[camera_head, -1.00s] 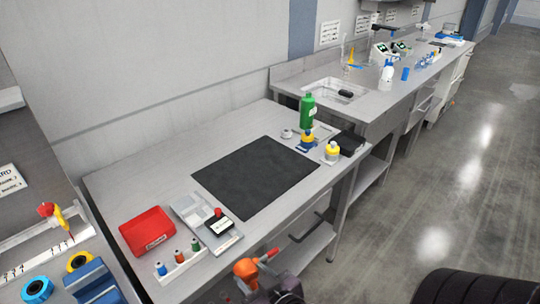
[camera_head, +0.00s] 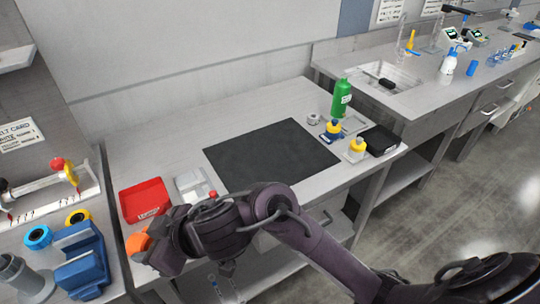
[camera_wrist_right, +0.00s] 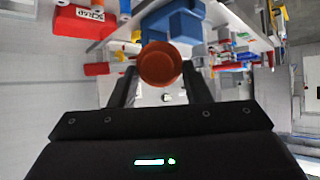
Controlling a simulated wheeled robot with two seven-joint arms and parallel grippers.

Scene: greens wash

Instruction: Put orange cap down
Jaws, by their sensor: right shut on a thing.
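The orange cap (camera_wrist_right: 160,65) is held between the two fingers of my right gripper (camera_wrist_right: 160,88) in the right wrist view, seen from its round side. In the head view the orange cap (camera_head: 138,243) shows at the left of my right gripper (camera_head: 150,248), at the front left corner of the steel bench (camera_head: 290,108). My right arm hides part of the bench behind it. I cannot tell whether the cap touches a surface. My left gripper is not in view.
A red bin (camera_head: 145,200) and a grey tray (camera_head: 192,184) stand just behind the gripper. A black mat (camera_head: 270,153) lies bare on the bench. Blue blocks (camera_head: 82,265) and blue and yellow rings stand on the left bench. A green bottle (camera_head: 341,98) stands farther back.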

